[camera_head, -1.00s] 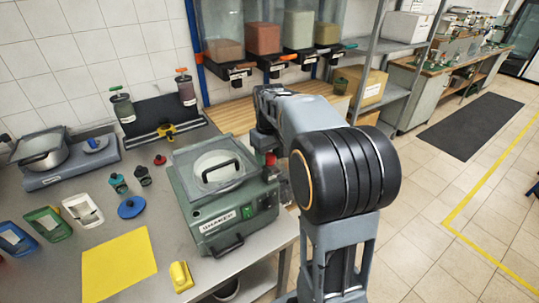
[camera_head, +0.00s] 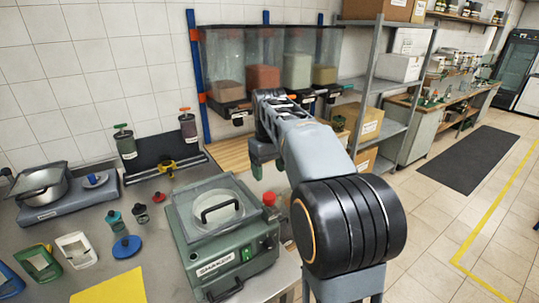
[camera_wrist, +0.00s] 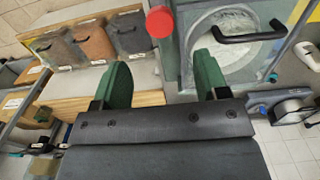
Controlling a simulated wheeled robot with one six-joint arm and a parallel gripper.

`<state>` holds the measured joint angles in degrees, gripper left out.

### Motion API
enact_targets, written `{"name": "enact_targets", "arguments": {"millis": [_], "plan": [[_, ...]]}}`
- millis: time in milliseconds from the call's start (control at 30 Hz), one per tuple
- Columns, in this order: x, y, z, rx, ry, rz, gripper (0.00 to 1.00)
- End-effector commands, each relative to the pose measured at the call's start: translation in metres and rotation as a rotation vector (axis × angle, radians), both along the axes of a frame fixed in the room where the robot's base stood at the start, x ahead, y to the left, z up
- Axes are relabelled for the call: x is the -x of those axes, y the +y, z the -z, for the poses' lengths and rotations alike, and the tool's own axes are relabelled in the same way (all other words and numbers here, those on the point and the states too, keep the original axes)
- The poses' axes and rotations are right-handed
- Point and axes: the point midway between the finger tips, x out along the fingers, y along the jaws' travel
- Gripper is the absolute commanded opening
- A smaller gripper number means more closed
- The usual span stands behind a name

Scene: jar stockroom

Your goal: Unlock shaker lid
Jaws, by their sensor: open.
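The green shaker (camera_head: 230,262) stands on the grey bench in the head view. Its clear lid (camera_head: 190,218) is down, with a black handle (camera_head: 221,208) on top. A red-topped piece (camera_head: 269,198) stands at the shaker's right side; its red top (camera_wrist: 160,21) also shows in the wrist view, beside the lid (camera_wrist: 205,68). My gripper (camera_wrist: 162,76) is open, with nothing between its green fingers. In the head view my gripper (camera_head: 260,160) is above and behind the red-topped piece, apart from it; my arm partly hides that area.
Clear bins (camera_head: 297,72) hang on the wall behind a wooden board (camera_head: 228,152). A grey shelf rack (camera_head: 395,135) stands right. The floor beyond is open.

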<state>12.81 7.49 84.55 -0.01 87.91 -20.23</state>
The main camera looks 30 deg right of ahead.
Motion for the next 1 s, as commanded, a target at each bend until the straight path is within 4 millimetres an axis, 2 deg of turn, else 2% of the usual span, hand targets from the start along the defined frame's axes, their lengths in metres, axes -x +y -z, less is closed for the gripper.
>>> {"name": "enact_targets", "arguments": {"millis": [133,333,1000], "plan": [[0.0,0.0,-0.024,0.001,-0.002,0.0,0.67],[0.0,0.0,-0.04,0.0,0.0,0.0,0.67],[-0.001,0.0,-0.043,0.001,-0.006,0.014,0.67]]}}
